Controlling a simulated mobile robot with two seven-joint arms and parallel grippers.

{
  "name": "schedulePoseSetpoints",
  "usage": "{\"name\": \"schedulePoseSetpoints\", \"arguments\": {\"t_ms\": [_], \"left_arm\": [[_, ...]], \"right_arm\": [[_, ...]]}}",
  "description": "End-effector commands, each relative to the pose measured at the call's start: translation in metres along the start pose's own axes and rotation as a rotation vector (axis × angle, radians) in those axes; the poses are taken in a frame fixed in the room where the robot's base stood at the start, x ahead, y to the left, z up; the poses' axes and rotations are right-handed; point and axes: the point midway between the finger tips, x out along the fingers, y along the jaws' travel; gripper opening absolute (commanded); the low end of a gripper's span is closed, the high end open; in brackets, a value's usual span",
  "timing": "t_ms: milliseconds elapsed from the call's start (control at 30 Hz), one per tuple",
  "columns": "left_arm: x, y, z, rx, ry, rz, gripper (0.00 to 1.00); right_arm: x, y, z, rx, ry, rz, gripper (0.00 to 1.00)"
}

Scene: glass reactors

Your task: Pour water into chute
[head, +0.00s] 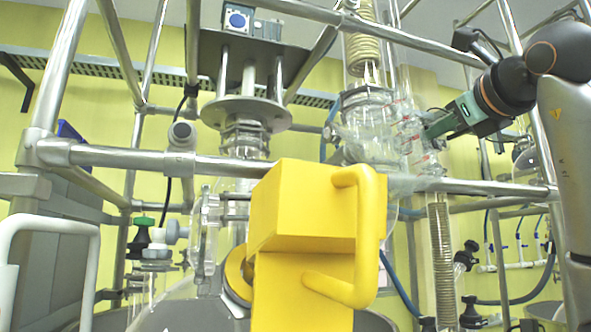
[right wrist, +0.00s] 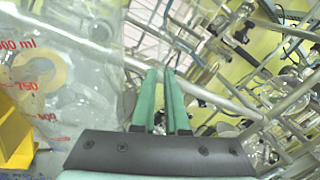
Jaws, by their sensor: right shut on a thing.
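The yellow chute (head: 303,212) stands in the front middle of the head view, with a thick loop handle on its right side and a round yellow part on its left against the glass reactor (head: 180,310). My right gripper (head: 430,130) is above and to the right of the chute, shut on a clear beaker (head: 388,122) with red markings. The beaker also fills the left of the right wrist view (right wrist: 60,85). Its glass blends with the glassware behind, so its water and exact tilt are hard to tell. A yellow part, likely the chute, shows at that view's left edge (right wrist: 14,138). My left gripper is out of view.
A horizontal steel rail (head: 230,166) runs behind the chute at about its upper part. Steel posts, a metal flange with a motor (head: 245,112) and coiled glass columns (head: 440,245) crowd the space. A white handle (head: 50,225) shows at the lower left.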

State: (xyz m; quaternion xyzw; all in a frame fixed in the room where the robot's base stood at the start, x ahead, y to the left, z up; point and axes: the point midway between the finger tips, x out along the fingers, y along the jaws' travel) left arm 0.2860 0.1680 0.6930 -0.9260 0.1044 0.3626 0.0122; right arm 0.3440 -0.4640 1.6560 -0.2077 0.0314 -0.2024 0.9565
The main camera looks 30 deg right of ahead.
Motion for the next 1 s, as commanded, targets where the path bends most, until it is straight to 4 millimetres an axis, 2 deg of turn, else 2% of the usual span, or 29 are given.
{"name": "schedulePoseSetpoints", "arguments": {"t_ms": [33, 300, 500, 700, 1000], "left_arm": [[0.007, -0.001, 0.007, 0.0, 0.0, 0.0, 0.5], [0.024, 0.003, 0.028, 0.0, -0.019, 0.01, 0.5], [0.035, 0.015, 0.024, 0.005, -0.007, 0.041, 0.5], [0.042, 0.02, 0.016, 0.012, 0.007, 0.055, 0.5], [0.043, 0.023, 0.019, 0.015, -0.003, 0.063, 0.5]], "right_arm": [[0.0, 0.002, -0.012, 0.034, 0.001, 0.0, 0.0], [0.0, 0.002, -0.05, 0.227, 0.011, 0.0, 0.0], [0.0, 0.005, -0.074, 0.363, 0.019, 0.0, 0.0], [0.0, 0.007, -0.086, 0.454, 0.023, 0.0, 0.0], [0.0, 0.007, -0.089, 0.489, 0.025, 0.0, 0.0]]}}
